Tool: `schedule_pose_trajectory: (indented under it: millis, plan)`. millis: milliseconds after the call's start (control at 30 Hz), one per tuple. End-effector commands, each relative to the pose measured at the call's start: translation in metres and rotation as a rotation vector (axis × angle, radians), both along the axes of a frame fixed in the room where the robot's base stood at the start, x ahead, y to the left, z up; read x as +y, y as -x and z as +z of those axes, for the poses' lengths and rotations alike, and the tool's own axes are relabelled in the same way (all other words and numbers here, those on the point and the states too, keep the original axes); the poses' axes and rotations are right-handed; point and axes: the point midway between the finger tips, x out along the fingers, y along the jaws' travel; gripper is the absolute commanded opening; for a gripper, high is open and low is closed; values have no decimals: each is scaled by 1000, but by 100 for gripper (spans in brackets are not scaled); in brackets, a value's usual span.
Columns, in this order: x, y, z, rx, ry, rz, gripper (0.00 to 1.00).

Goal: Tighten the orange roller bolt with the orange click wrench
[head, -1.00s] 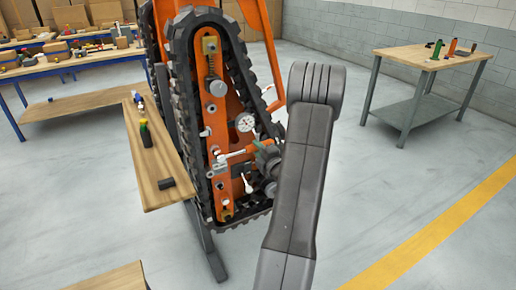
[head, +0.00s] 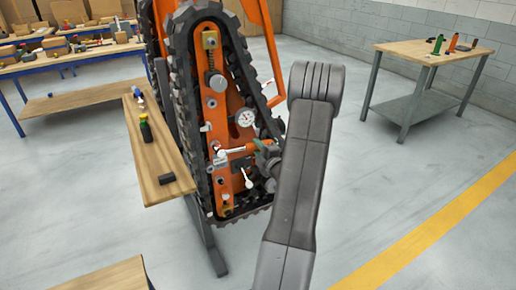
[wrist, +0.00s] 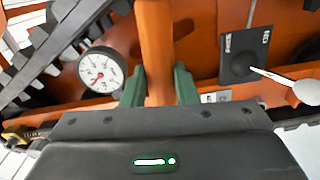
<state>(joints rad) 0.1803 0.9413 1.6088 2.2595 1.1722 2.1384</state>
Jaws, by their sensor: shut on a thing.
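The orange click wrench (head: 236,150) lies across the lower half of the orange track frame (head: 219,120) of the carrier. My gripper (head: 262,149) is shut on its handle. In the wrist view the green fingers of my gripper (wrist: 160,88) press on both sides of the orange handle (wrist: 155,45), which runs up out of the picture. In the head view the silver wrench head (head: 221,155) is at the left side of the frame, by a small bolt or roller. I cannot tell whether it is seated on the orange roller bolt, which I cannot make out.
A dial gauge (wrist: 102,70) sits left of the handle; a black plate (wrist: 246,55) and a white-knobbed lever (wrist: 300,88) are to its right. The black track (head: 240,65) surrounds the frame. A wooden shelf (head: 160,155) stands left, a table (head: 440,55) far right. The floor right is clear.

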Motion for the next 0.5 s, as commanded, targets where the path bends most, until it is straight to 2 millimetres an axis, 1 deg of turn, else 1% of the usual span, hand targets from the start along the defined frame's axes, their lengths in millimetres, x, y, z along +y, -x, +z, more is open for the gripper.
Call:
schedule_pose_trajectory:
  millis: [233,500]
  plan:
    - [1,1,-10,43,-65,-1,0]
    - [2,1,-11,48,-73,-1,0]
